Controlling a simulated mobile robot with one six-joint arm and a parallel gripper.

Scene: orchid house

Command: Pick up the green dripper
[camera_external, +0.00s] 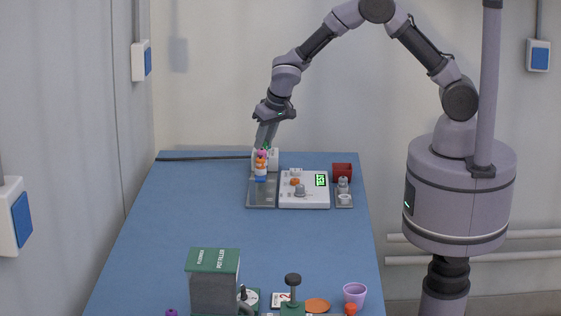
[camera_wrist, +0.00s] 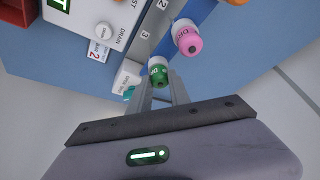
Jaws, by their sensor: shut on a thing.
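The green dripper (camera_wrist: 158,72) has a white body and a green cap, and it sits between my fingertips in the wrist view. My gripper (camera_wrist: 160,88) is shut on it. In the external view my gripper (camera_external: 265,136) points down at the far end of the blue table, at the back of a grey tray (camera_external: 261,199). Only a bit of green shows there behind other drippers. A pink dripper (camera_wrist: 187,38) stands close by in the wrist view. I cannot tell whether the green dripper still touches the tray.
An orange dripper (camera_external: 260,163) is nearer on the tray. A white device (camera_external: 304,196) with a green display is to its right, then a red cup (camera_external: 342,171). A green-topped box (camera_external: 213,260) and a purple cup (camera_external: 355,293) stand at the near end. The table's middle (camera_external: 240,230) is clear.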

